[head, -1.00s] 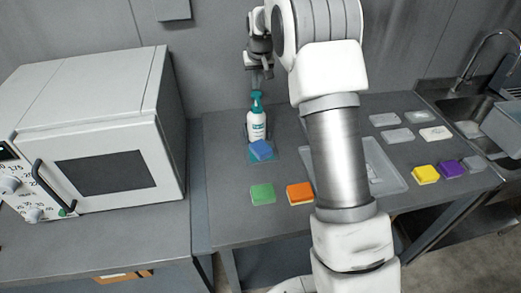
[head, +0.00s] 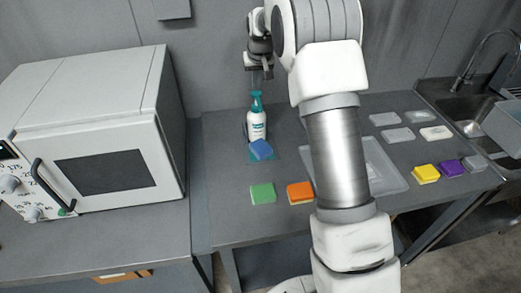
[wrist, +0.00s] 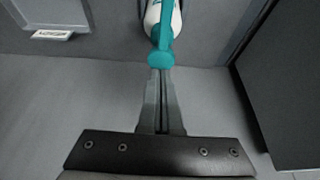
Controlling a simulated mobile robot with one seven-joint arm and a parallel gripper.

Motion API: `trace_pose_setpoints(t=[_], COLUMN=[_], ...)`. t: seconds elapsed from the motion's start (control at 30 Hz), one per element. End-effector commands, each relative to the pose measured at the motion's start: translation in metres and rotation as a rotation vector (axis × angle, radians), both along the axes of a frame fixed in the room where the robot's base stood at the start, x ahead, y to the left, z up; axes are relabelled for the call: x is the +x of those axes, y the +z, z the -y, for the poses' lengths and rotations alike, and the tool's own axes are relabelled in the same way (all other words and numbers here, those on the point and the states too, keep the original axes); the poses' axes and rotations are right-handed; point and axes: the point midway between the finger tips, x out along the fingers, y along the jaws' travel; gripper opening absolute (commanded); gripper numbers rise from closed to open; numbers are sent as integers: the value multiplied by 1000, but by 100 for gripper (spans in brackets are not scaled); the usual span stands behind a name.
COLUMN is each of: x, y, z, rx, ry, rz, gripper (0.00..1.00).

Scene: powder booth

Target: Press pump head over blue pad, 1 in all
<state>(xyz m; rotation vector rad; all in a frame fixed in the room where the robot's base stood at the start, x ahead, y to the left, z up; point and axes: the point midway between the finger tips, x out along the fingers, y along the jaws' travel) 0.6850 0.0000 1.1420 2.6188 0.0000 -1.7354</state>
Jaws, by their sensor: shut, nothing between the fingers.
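The pump bottle (head: 256,124) is white with a teal pump head (head: 256,98) and stands upright at the back left of the table. My gripper (head: 256,84) is above the pump head, pointing down, shut and empty. In the wrist view the shut fingers (wrist: 160,75) end beside the teal pump head (wrist: 160,58), with part of the white bottle (wrist: 174,18) beyond. A small gap above the pump head seems to show in the head view.
A white oven (head: 95,140) stands close on the left. Green (head: 262,193) and orange (head: 300,192) sponges lie in front. A clear tray (head: 395,184) is partly hidden behind my arm. Yellow (head: 426,174) and purple (head: 451,169) sponges lie at right, near the sink (head: 470,112).

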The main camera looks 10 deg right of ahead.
Motion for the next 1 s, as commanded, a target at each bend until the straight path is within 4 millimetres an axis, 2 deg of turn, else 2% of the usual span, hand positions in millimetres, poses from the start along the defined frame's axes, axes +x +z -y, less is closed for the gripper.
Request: trace_pose_setpoints(t=[0.8,1.0], x=[0,-1], y=[-32,-30], z=[0,0], rx=[0,0], ry=[0,0], rz=[-3,-3], gripper=[0,0])
